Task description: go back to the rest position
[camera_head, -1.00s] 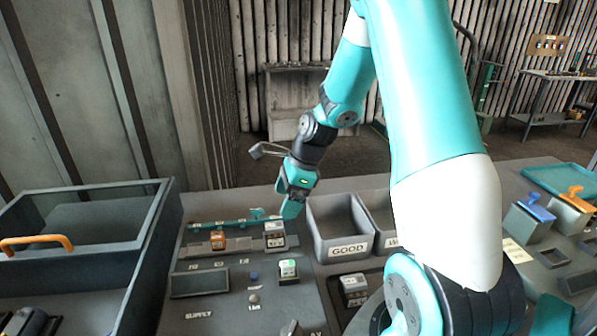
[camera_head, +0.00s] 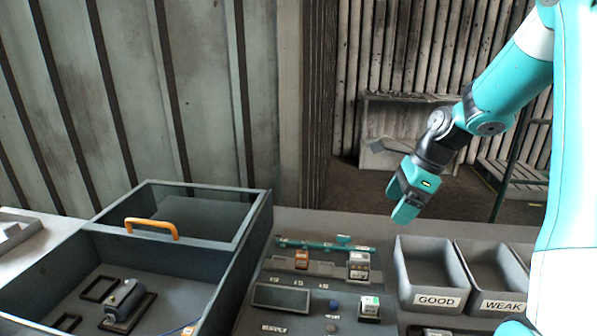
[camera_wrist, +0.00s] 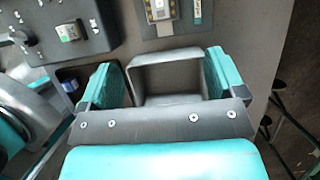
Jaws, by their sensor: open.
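My gripper (camera_head: 404,203) hangs in the air above the back of the bench in the head view, tilted down, with nothing visible in it. In the wrist view its two teal fingers (camera_wrist: 168,80) are spread wide apart. An open grey bin (camera_wrist: 168,98) shows below and between them, not gripped; its label is out of sight there. My arm comes in from the right of the head view.
The bin marked GOOD (camera_head: 436,300) and the bin marked WEAK (camera_head: 501,305) stand right of the supply panel. An orange block (camera_head: 301,260) and a grey-white block (camera_head: 359,266) sit at its rail. A walled case (camera_head: 258,235) with an orange handle (camera_head: 151,227) is left.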

